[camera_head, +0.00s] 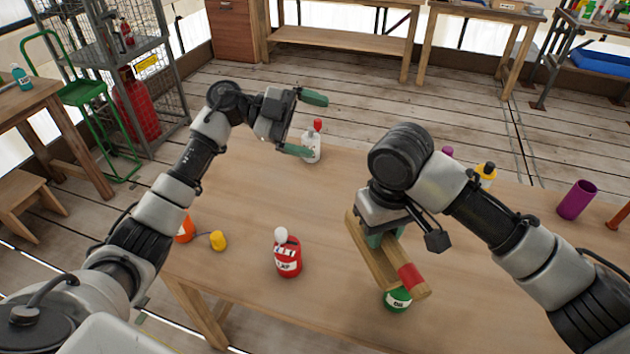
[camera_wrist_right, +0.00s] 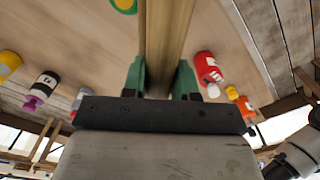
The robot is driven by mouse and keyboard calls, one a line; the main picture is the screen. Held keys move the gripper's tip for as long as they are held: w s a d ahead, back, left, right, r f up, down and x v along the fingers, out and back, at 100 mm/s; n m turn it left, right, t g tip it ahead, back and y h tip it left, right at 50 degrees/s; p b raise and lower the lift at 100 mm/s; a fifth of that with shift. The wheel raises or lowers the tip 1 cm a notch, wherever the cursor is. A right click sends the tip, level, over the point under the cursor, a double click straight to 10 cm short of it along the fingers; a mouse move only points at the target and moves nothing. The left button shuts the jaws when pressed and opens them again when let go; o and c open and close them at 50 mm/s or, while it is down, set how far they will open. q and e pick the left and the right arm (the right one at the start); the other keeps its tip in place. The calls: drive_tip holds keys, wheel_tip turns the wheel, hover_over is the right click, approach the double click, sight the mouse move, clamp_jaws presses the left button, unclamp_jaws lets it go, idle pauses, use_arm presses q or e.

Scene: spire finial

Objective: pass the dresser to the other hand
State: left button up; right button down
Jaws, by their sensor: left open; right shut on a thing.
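The dresser appears as a long wooden block (camera_head: 375,262) with a red band near one end. My right gripper (camera_head: 382,238) is shut on it and holds it above the table, tilted. In the right wrist view the wooden piece (camera_wrist_right: 166,40) runs between the two green fingers of the right gripper (camera_wrist_right: 160,80). My left gripper (camera_head: 304,124) is open and empty, with its green fingers spread apart, beyond the middle of the table and left of the wooden piece. A gap separates the left gripper from it.
The wooden table (camera_head: 245,180) carries a red bottle (camera_head: 288,258), a yellow-capped orange bottle (camera_head: 184,230), a white bottle with red cap (camera_head: 312,146) close to the left gripper, a green container (camera_head: 397,300) below the wooden piece, and a purple cup (camera_head: 576,200). The table's middle is clear.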

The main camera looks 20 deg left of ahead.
use_arm(q)
drive_tip(key=s+d+f+g+y, duration=0.35)
drive_tip(key=s+f+g, duration=0.2)
drive_tip(key=f, duration=0.25)
drive_tip(key=shift+h, duration=0.45)
drive_tip(key=x, duration=1.2)
drive_tip(key=shift+s+d, duration=0.15)
drive_tip(key=shift+s, duration=0.1)
drive_tip(key=c, duration=1.1)
drive_tip(key=shift+r, duration=0.1)
drive_tip(key=shift+c, duration=1.1)
use_arm(e)
drive_tip(key=c, duration=1.2)
unclamp_jaws()
use_arm(q)
drive_tip(key=shift+w, duration=0.1)
drive_tip(key=c, duration=0.4)
use_arm(e)
drive_tip(key=o, duration=0.4)
drive_tip(key=shift+s+a, duration=0.1)
use_arm(q)
drive_tip(key=shift+r, duration=0.1)
use_arm(e)
drive_tip(key=shift+s, duration=0.1)
